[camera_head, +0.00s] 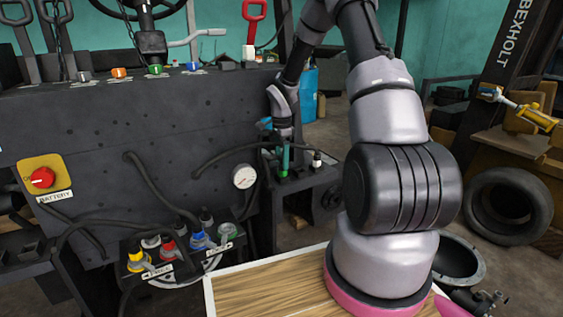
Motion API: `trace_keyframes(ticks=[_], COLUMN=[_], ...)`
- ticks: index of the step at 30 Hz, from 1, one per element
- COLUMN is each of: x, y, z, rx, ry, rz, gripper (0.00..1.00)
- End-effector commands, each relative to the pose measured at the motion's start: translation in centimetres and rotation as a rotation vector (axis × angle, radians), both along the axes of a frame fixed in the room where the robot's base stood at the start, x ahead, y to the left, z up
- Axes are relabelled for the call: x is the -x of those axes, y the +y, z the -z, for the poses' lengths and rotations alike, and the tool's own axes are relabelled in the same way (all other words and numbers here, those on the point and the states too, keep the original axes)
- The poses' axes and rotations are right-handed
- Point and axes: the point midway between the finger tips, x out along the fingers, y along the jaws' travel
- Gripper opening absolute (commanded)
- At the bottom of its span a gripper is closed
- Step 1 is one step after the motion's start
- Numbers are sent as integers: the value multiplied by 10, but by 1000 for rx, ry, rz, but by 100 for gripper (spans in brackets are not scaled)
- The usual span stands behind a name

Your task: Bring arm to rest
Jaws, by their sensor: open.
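My arm rises from its pink-ringed base at the lower right, bends above the top edge of the view and comes down to the left. My gripper (281,132) is at its lower end, small and dark, above a side shelf of the machine. It appears open, but its fingertips are hard to make out. A green upright part (284,160) stands just below it. I cannot tell whether the two touch. I see nothing held.
The forklift's dark panel (110,130) fills the left, with a red battery switch (42,178), a gauge (244,177) and coloured hose couplings (168,243). A wooden board (260,290) lies by my base. A tyre (507,205) and a yellow-handled tool (535,115) are at right.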

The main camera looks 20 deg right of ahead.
Motion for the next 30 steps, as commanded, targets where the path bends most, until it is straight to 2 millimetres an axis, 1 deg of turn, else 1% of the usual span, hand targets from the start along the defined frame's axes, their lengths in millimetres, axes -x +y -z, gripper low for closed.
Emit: trace_keyframes(ticks=[1, 6, 12, 16, 23, 26, 29, 30], x=[-1, -1, -1, -1, 2, 9, 23, 31], y=[0, 0, 0, 0, 1, 3, 7, 10], z=[-10, -45, -80, -93, -104, -122, -154, -168], rx=[1, 2, 2, 1, 1, 7, 18, 23], ry=[-4, -6, -5, -3, -8, -30, -68, -85], rz=[2, 2, 0, 1, -12, -53, -128, -164], gripper=[76, 76, 76, 76, 76, 76, 76, 76])
